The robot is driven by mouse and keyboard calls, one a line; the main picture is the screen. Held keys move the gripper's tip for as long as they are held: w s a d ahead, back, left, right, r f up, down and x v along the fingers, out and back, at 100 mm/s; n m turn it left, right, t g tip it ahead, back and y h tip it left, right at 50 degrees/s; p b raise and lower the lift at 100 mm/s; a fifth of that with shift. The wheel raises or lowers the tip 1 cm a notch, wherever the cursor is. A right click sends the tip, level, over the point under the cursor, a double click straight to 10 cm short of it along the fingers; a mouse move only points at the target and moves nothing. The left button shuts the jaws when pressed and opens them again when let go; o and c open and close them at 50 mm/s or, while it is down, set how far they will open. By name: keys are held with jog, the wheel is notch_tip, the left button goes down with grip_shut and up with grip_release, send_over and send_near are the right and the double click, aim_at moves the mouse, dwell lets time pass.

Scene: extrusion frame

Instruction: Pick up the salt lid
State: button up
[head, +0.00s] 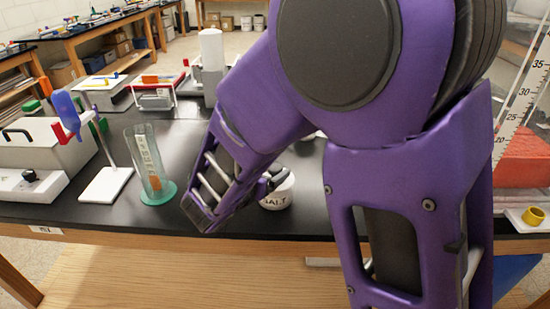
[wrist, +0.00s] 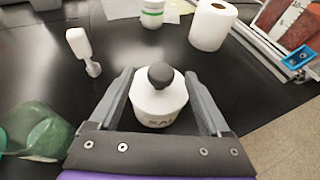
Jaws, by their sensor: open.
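The salt jar (wrist: 158,112) is a small white pot with dark lettering, upright on the black bench. Its salt lid (wrist: 161,77) is white with a round dark knob and sits on top of the jar. My gripper (wrist: 159,73) is open, with one grey finger on each side of the lid and jar; the knob lies between the fingertips in the wrist view. I cannot tell whether either finger touches. In the head view the jar (head: 277,198) shows below my purple arm, its label partly covered, and the arm hides most of the lid.
A green-based glass cylinder (head: 150,168) stands left of the jar, also in the wrist view (wrist: 35,130). A white upright tool (wrist: 82,48), a paper roll (wrist: 212,25) and a white-green bottle (wrist: 152,12) stand beyond. The bench edge is close in front.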

aim_at(275, 167)
jog(key=x, duration=0.3)
jog(key=shift+w+d+f, duration=0.15)
jog(key=shift+w+d, duration=0.05)
jog(key=shift+w, duration=0.05)
grip_shut()
